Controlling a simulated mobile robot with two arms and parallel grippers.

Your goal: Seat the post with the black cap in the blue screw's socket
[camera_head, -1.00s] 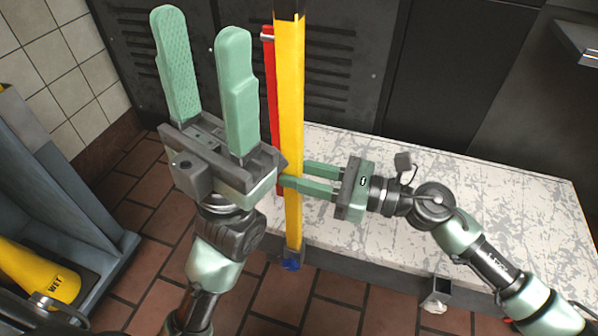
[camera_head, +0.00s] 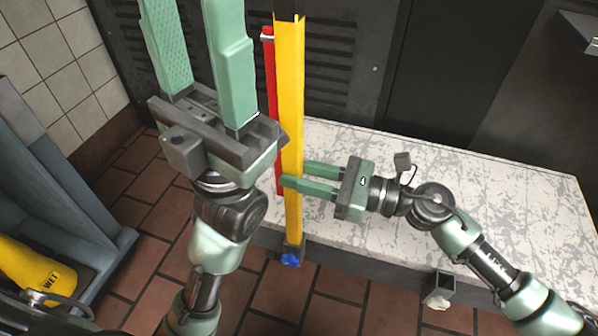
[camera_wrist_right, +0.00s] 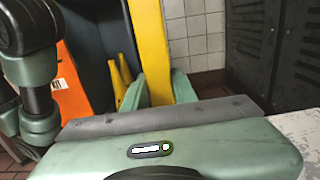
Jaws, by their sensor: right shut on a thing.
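I cannot tell how deep the post sits. My left gripper (camera_head: 192,45) is open and empty, left of the post, with its fingertips cut off by the picture's top.
A red post (camera_head: 270,110) stands just behind the yellow one. The pale scratched bench (camera_head: 480,200) is mostly clear. Another socket with a whitish screw (camera_head: 438,302) is at its front edge, to the right. A yellow wet-floor sign (camera_head: 40,275) stands at the left.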

